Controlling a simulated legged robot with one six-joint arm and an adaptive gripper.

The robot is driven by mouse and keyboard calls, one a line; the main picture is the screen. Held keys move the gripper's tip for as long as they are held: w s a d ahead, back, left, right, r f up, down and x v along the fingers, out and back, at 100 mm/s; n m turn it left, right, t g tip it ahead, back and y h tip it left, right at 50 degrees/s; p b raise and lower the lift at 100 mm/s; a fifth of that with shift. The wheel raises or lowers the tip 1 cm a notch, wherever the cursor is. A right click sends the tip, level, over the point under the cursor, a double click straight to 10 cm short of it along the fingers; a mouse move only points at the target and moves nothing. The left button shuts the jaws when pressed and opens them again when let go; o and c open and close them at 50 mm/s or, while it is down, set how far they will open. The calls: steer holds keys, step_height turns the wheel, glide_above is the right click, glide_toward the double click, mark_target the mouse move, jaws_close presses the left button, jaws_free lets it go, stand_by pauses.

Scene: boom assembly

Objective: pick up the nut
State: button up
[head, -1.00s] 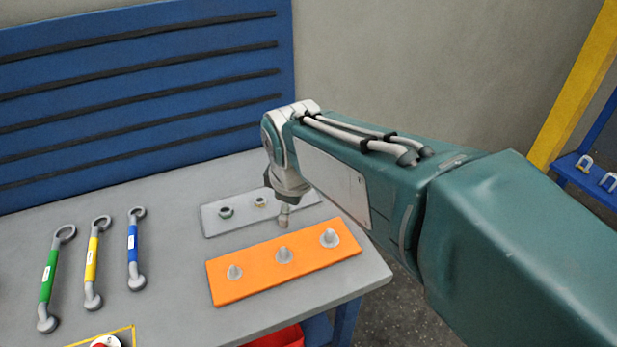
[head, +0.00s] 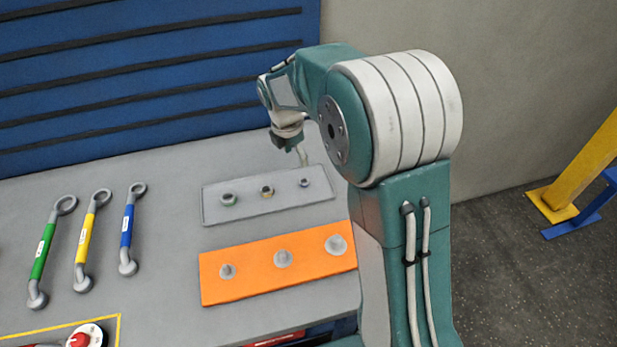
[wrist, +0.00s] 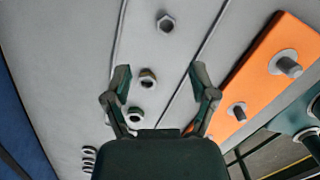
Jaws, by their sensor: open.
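Three nuts lie in a row on a grey plate (head: 212,213). My gripper (head: 297,151) hangs above the plate's back right part, apart from the nuts. In the wrist view my gripper (wrist: 163,76) is open and empty.
An orange board (head: 250,281) with several upright pegs lies in front of the plate. Green (head: 46,245), yellow (head: 88,240) and blue (head: 130,228) bars lie at left. A blue slatted panel (head: 150,70) stands behind. A red knob (head: 80,341) is at the front.

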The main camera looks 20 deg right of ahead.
mark_target(305, 178)
steer(key=f, duration=0.3)
steer(key=shift+a, duration=0.35)
steer(key=shift+d+f, duration=1.1)
steer(key=shift+d, duration=0.1)
steer(key=f, duration=0.3)
steer(key=shift+s+d+f, duration=0.1)
steer(key=shift+d+f, duration=0.15)
steer(key=shift+d, duration=0.05)
steer(key=shift+a+f, duration=0.2)
steer(key=shift+a, duration=0.45)
steer(key=shift+d, duration=0.3)
steer(key=c, duration=0.8)
steer(key=shift+d, duration=0.3)
jaws_close()
